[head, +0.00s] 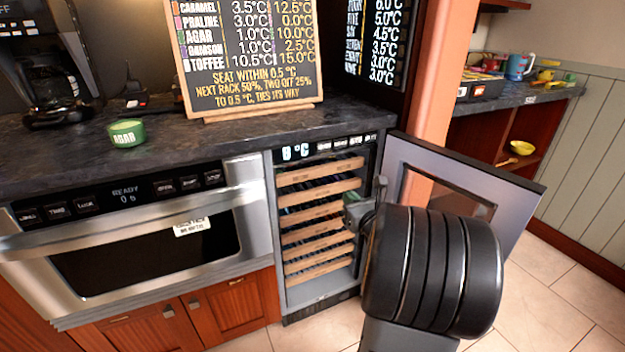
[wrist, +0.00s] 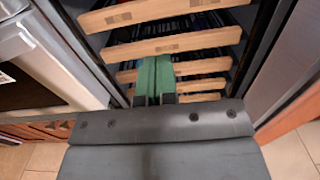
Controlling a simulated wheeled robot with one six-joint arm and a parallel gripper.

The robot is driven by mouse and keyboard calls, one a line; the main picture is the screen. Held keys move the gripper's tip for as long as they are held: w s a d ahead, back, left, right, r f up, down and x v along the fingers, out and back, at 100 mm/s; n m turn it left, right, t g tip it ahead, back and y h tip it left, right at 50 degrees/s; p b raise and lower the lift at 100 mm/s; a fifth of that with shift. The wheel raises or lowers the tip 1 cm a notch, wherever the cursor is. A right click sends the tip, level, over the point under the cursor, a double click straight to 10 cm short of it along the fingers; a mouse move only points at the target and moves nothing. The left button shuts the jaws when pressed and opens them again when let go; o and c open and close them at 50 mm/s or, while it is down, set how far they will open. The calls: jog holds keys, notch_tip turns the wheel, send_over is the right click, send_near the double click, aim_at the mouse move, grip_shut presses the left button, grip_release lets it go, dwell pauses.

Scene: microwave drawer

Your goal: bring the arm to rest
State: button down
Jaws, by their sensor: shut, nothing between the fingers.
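My gripper (wrist: 154,98) is shut and empty. In the wrist view its green fingers lie together in front of the wooden-fronted racks of the open cooler. In the head view the gripper (head: 352,208) shows at the right side of the cooler opening, partly hidden by my dark arm. I cannot tell whether the fingertips touch a rack. The cooler (head: 279,225) stands under the counter, and its door (head: 515,190) is swung open to the right, behind my arm.
The microwave drawer (head: 262,215) is shut, left of the cooler; its display reads READY. A green AGAR tub (head: 126,133) and a chalkboard (head: 250,75) stand on the dark counter (head: 60,150). A side counter (head: 540,92) is at the right. Tiled floor (head: 540,310) shows below.

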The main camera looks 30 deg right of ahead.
jog(key=s+a+r+n+g+y+p, duration=0.2)
jog(key=a+r+n+g+y+p, duration=0.1)
jog(key=a+r+n+p, duration=0.35)
jog(key=s+a+r+n+g+y+p, duration=0.1)
jog(key=a+r+n+g+y+p, duration=0.4)
jog(key=a+n, duration=0.4)
jog(key=s+a+r+n+g+y+p, duration=0.2)
jog(key=a+r+n+p, duration=0.3)
jog(key=a+p, duration=0.4)
jog(key=s+r+n+g+h+p, duration=0.4)
jog(key=s+r+n+h+p, duration=0.3)
jog(key=r+n+p, duration=0.4)
jog(key=n+p, duration=0.1)
jog(key=n, duration=0.5)
jog(key=shift+s+a+r+h+p, duration=0.15)
jog(key=shift+s+a+h+p, duration=0.2)
jog(key=shift+s+h+p, duration=0.05)
